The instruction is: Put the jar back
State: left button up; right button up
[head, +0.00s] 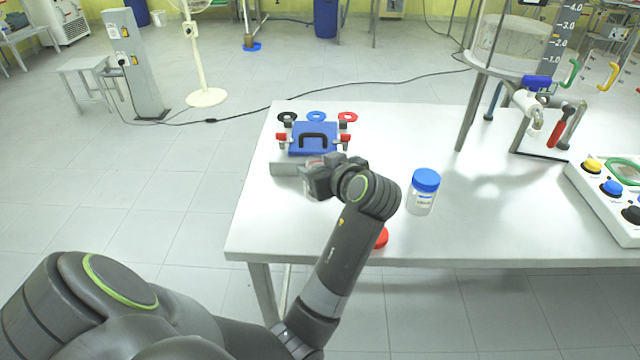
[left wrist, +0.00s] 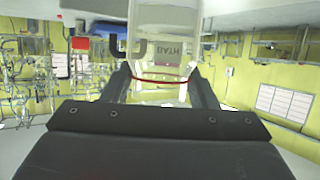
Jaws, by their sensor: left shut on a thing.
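My left gripper (head: 312,180) is at the front of a white-and-blue case on the table, and its fingers are shut on a see-through jar. In the left wrist view this clear jar (left wrist: 160,72) stands between the two fingers, with the letters BATH on it and a thin red line across it. In the head view it is mostly hidden by the gripper. Another clear jar with a blue lid (head: 424,190) stands upright on the table to the right of my left arm. A red round lid (head: 381,238) shows partly behind the forearm. My right gripper is not in view.
The case (head: 292,168) has a blue top with a black handle, with black, blue and red rings behind it. A button panel (head: 605,195) and a valve stand (head: 545,140) are at the right. The white table (head: 480,225) is clear between.

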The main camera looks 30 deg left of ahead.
pick_arm(q)
jog(key=shift+f, duration=1.9)
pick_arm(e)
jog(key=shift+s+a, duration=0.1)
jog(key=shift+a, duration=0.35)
pick_arm(q)
jog(key=o, duration=1.2)
jog(key=shift+o, duration=0.2)
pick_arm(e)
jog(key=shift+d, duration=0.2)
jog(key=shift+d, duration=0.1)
pick_arm(q)
jog(key=shift+r, duration=0.1)
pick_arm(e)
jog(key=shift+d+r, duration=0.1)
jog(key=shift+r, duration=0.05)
